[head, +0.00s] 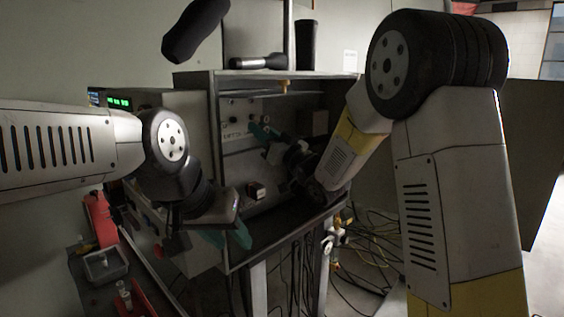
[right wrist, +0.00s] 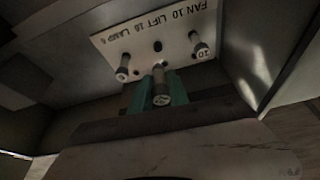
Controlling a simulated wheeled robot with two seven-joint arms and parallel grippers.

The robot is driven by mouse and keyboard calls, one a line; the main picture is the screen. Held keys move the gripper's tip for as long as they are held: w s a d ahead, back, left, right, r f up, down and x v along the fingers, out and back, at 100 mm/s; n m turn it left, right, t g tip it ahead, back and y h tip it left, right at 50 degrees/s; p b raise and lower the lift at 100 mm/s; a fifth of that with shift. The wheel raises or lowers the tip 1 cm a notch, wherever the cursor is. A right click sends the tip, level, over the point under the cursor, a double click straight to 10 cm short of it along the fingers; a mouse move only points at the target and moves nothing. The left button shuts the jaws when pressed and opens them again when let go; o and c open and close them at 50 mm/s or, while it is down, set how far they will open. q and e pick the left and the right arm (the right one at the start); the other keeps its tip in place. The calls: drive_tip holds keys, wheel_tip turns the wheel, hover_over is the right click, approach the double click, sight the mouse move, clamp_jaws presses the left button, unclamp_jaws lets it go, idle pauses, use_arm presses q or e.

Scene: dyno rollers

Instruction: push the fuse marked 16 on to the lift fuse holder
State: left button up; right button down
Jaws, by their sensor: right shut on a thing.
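In the right wrist view, the fuse panel (right wrist: 178,28) has the words fan 10, lift 16 and lamp 6, seen upside down. A fuse (right wrist: 198,47) marked 10 is at the right of the panel and another fuse (right wrist: 122,70) is at the left. My right gripper (right wrist: 158,92) is shut on a dark fuse (right wrist: 163,97) in front of the panel's middle; its mark is too small to read surely. I cannot tell whether it touches the lift holder. In the head view, my right gripper (head: 266,141) is inside the cabinet. My left gripper (head: 224,236) looks open and empty, low before the cabinet.
The open cabinet (head: 213,170) has side walls and a floor close around my right gripper. A small dark block (head: 256,191) is low inside it. A flashlight (head: 260,63) lies on top. Red-handled items (head: 100,218) and a tray (head: 105,267) are at lower left.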

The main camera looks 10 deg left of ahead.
drive_tip(key=shift+r+y, duration=0.3)
drive_tip(key=shift+r, duration=0.35)
drive_tip(key=w+a, duration=0.3)
drive_tip(key=a, duration=0.2)
drive_tip(key=shift+w, duration=0.35)
drive_tip(key=shift+w+a, duration=0.55)
drive_tip(key=shift+a, duration=0.05)
idle(2.0)
drive_tip(key=c, duration=1.2)
unclamp_jaws()
